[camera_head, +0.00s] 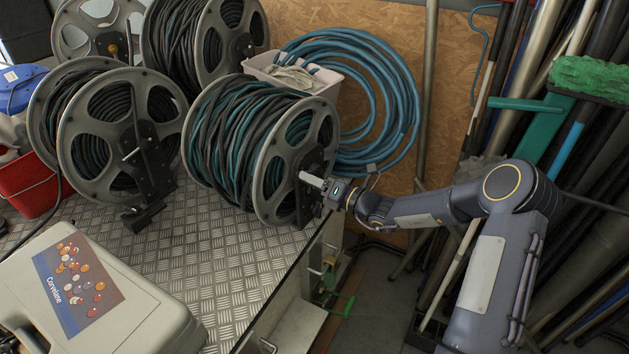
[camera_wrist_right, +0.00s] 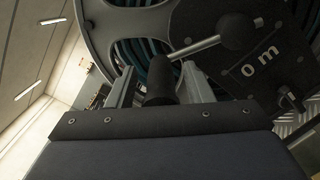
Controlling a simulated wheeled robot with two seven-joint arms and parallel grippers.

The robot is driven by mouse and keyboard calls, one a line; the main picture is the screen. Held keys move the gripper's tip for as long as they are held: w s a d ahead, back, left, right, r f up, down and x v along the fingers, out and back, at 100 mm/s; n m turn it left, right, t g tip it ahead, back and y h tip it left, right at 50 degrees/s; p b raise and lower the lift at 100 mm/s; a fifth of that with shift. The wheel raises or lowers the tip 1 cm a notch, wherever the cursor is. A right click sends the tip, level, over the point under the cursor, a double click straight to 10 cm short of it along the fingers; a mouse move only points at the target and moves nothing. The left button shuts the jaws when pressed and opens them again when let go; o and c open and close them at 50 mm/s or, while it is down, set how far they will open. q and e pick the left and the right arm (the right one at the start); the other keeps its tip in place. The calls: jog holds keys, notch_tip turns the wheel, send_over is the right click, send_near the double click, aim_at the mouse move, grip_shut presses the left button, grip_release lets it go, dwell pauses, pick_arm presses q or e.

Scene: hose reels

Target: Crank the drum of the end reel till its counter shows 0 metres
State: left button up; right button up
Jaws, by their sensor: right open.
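The end reel (camera_head: 262,150), wound with black and teal hose, stands at the right end of the bench in the head view. Its grey drum flange (camera_wrist_right: 110,25) fills the top of the right wrist view. The dark plate's counter (camera_wrist_right: 262,62) reads "0 m". A metal crank arm (camera_wrist_right: 195,47) runs from a round black hub (camera_wrist_right: 237,32) towards a black crank handle (camera_wrist_right: 160,82). My right gripper (camera_head: 312,181) is at the reel's crank side. In the wrist view its open fingers (camera_wrist_right: 158,80) stand either side of the handle. My left gripper is not in view.
Several other reels, including a near one (camera_head: 118,140), stand to the left. A case (camera_head: 130,300) lies on the metal bench top (camera_head: 215,270). A white bin (camera_head: 300,80) and blue hose coil (camera_head: 395,90) are behind. Poles and a green brush (camera_head: 590,78) crowd the right.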

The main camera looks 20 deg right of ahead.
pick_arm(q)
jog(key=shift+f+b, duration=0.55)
pick_arm(e)
jog(key=v, duration=0.7)
jog(key=shift+s+d, duration=0.25)
jog(key=shift+s, duration=0.1)
